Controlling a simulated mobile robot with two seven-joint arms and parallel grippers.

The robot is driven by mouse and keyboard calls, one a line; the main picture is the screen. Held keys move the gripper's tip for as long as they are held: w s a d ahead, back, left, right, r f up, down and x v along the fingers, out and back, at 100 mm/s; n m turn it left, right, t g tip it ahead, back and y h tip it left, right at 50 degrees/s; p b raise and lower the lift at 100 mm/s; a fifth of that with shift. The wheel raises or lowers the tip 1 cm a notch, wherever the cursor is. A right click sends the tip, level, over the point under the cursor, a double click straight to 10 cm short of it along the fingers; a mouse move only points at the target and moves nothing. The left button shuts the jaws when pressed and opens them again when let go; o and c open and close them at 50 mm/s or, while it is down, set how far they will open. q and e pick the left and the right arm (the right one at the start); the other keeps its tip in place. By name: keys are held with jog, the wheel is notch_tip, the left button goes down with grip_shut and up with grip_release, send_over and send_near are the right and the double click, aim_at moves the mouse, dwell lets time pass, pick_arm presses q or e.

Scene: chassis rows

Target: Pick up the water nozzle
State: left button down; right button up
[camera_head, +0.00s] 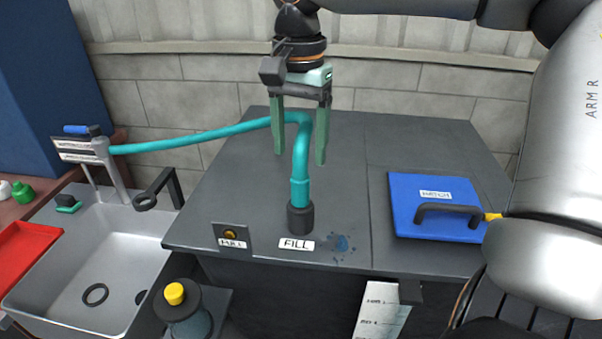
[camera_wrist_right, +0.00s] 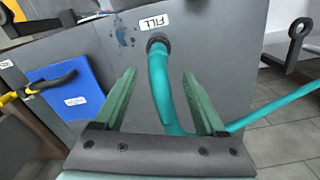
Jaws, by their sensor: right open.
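The water nozzle is the teal hose end (camera_head: 300,180) standing upright in the dark fill port (camera_head: 300,219) behind the FILL label. Its hose (camera_head: 195,139) runs left to the tap unit by the sink. My right gripper (camera_head: 299,158) points down from above with its two green fingers apart. The bend of the hose shows between the fingers in the head view. In the right wrist view the nozzle (camera_wrist_right: 158,75) also shows between the open fingers (camera_wrist_right: 160,85), and I see no contact. My left gripper is not in view.
A blue hatch (camera_head: 437,190) with a black handle (camera_head: 447,212) lies right on the grey top. A metal sink (camera_head: 50,240) and black hook (camera_head: 157,190) are at left. A yellow-topped knob (camera_head: 175,293) stands in front. Wet blue spots lie beside the FILL label.

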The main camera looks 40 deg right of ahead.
aim_at(300, 167)
jog(key=f, duration=0.6)
jog(key=shift+s+a+f, duration=0.2)
jog(key=shift+s+a, duration=0.05)
grip_shut()
dwell(0.4)
